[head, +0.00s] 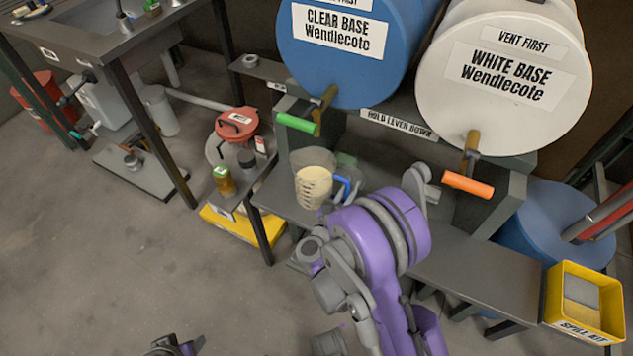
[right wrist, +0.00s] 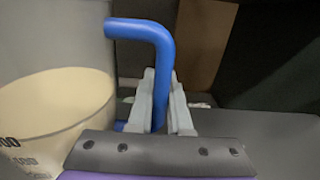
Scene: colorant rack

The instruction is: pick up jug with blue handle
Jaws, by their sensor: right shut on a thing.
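The jug (head: 312,178) is clear with graduation marks and holds cream-coloured liquid. It looks upright on the grey shelf (head: 465,275) under the drums; its base is partly hidden by my right arm. Its blue handle (head: 343,184) faces right. In the right wrist view the blue handle (right wrist: 142,28) comes down between the pale fingers of my right gripper (right wrist: 162,90), which is shut on it. The jug's wall and liquid (right wrist: 55,105) fill the left there. A purple and grey part of my left arm shows at the bottom edge of the head view; its jaws cannot be made out.
A blue drum (head: 345,65) with a green lever (head: 298,124) and a white drum (head: 505,80) with an orange lever (head: 467,184) stand above the shelf. A yellow spill kit bin (head: 585,304) is at right. Open floor lies at left.

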